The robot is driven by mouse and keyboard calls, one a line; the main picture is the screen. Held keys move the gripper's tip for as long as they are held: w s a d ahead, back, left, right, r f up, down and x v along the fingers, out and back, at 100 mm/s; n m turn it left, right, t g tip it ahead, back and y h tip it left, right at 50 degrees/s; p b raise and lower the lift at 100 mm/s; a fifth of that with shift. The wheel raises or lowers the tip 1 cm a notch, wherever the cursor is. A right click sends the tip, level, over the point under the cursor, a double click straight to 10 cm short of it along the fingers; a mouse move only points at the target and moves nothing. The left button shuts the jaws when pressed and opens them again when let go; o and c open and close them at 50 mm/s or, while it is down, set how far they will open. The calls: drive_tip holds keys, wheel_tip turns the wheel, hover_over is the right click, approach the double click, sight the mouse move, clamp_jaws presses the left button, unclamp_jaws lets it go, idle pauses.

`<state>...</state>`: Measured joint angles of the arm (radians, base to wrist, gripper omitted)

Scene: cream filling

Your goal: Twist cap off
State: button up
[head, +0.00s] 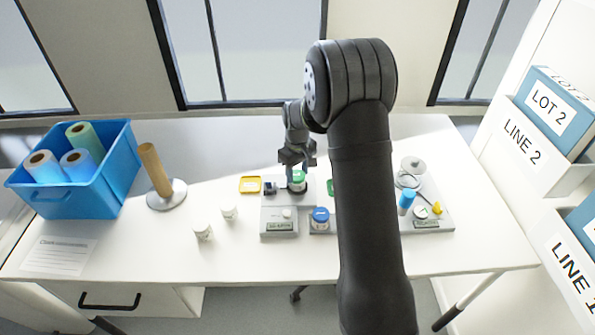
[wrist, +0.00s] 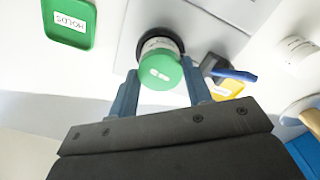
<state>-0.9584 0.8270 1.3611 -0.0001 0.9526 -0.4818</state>
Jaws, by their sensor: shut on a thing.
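A small white jar with a green cap (head: 298,176) stands upright in a dark round holder on a grey station (head: 280,226). In the wrist view the green cap (wrist: 160,72) shows a pale mark on its top, and the jar's white label is partly visible. My gripper (head: 297,160) is above the jar, pointing down. In the wrist view its two blue-grey fingers (wrist: 160,92) are on both sides of the green cap, shut on it. The cap is on the jar, as far as I can see.
A yellow tray (head: 250,185) and a green tray (wrist: 68,22) labelled HOLDS flank the station. A blue bin (head: 75,190) holds rolls.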

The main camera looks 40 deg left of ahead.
drive_tip(key=shift+a, duration=0.1)
drive_tip(key=o, duration=0.4)
drive_tip(key=shift+c, duration=1.2)
drive_tip(key=n, duration=0.4)
drive_tip(key=shift+n, duration=0.9)
drive_tip(key=n, duration=0.2)
drive_tip(key=shift+f+n, duration=0.1)
drive_tip(key=shift+n, duration=0.2)
drive_tip(key=n, duration=0.3)
